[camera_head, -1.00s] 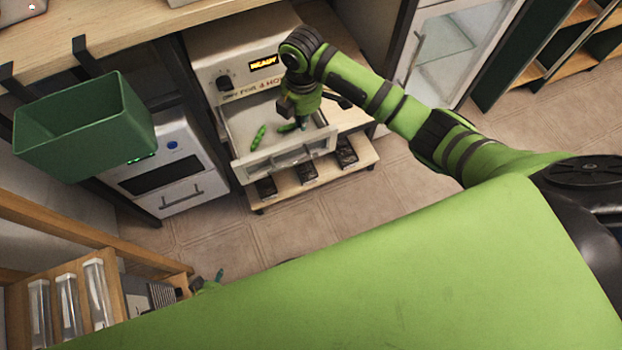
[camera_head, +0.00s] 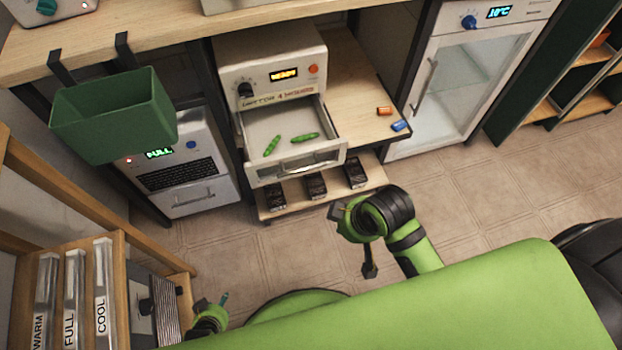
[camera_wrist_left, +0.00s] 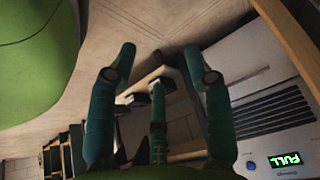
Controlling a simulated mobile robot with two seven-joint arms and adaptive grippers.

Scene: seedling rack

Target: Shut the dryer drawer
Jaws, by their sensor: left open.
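The dryer (camera_head: 268,55) is a pale box on the wooden counter with a lit READY display. Its drawer (camera_head: 310,160) stands pulled out towards me, with a clear window in its front. Two green pods (camera_head: 272,146) lie apart on the drawer floor. My right gripper (camera_head: 339,213) is in front of and below the drawer, apart from it; its fingers are too small and foreshortened to read. My left gripper (camera_head: 222,299) is low at the bottom left, away from the dryer. In the left wrist view its teal fingers (camera_wrist_left: 160,62) are spread and empty.
A green bin (camera_head: 115,115) hangs from the counter edge at left. A unit displaying FULL (camera_head: 190,175) stands beneath it. Black boxes (camera_head: 316,185) sit on a low shelf under the drawer. A glass-door cooler (camera_head: 455,85) stands at right. Tiled floor (camera_head: 500,195) is clear.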

